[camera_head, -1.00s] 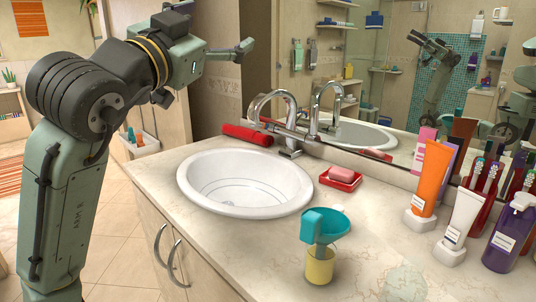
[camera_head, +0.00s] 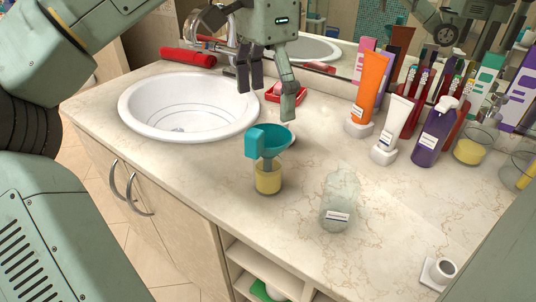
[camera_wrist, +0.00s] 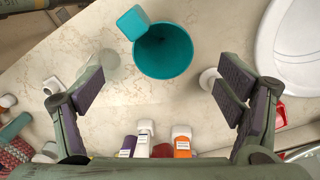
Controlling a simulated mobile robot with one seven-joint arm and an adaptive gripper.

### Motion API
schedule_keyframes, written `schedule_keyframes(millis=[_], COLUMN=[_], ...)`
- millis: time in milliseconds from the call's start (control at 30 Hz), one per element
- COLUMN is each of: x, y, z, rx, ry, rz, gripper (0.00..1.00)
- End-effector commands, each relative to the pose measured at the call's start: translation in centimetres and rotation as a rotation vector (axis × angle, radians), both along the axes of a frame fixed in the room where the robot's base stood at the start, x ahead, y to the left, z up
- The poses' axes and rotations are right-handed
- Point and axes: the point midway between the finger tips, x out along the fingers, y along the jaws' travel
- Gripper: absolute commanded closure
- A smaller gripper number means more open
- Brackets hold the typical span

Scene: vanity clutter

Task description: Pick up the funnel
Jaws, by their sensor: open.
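The teal funnel (camera_head: 279,141), with a blocky teal piece at its left rim, stands over a small yellow cup (camera_head: 268,180) on the marble counter. In the wrist view the funnel (camera_wrist: 163,52) shows its round open mouth, a little above the middle between the fingers. My gripper (camera_head: 268,92) is open and empty above and slightly behind the funnel, pointing down. In the wrist view my gripper (camera_wrist: 161,92) has its dark pads wide apart, touching nothing. The funnel's lower part is hidden in the wrist view.
A clear bottle (camera_head: 339,205) stands right of the funnel. The white sink (camera_head: 185,105) is at the left and a red soap dish (camera_head: 287,94) behind. An orange tube (camera_head: 369,85), white tube (camera_head: 396,125) and purple bottle (camera_head: 433,135) stand at the right.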

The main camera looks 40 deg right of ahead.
Motion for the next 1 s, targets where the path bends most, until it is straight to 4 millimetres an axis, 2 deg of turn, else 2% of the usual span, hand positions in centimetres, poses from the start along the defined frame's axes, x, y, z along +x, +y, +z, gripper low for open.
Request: schedule_keyframes(millis=[33,100,367,633,933,1000], x=[0.0,-0.1,-0.1,0.0,0.0,-0.1], y=[0.0,0.0,0.1,0.3,0.3,0.3], z=[-1.1,-2.0,-3.9,-7.5,-8.1,-8.1], rx=[-0.001,-0.002,-0.004,-0.003,-0.005,-0.005], ry=[0.002,0.002,0.002,-0.004,-0.003,-0.003], rz=[-0.004,-0.004,-0.002,0.002,0.001,0.001], gripper=[0.13,0.13,0.13,0.13,0.13,0.18])
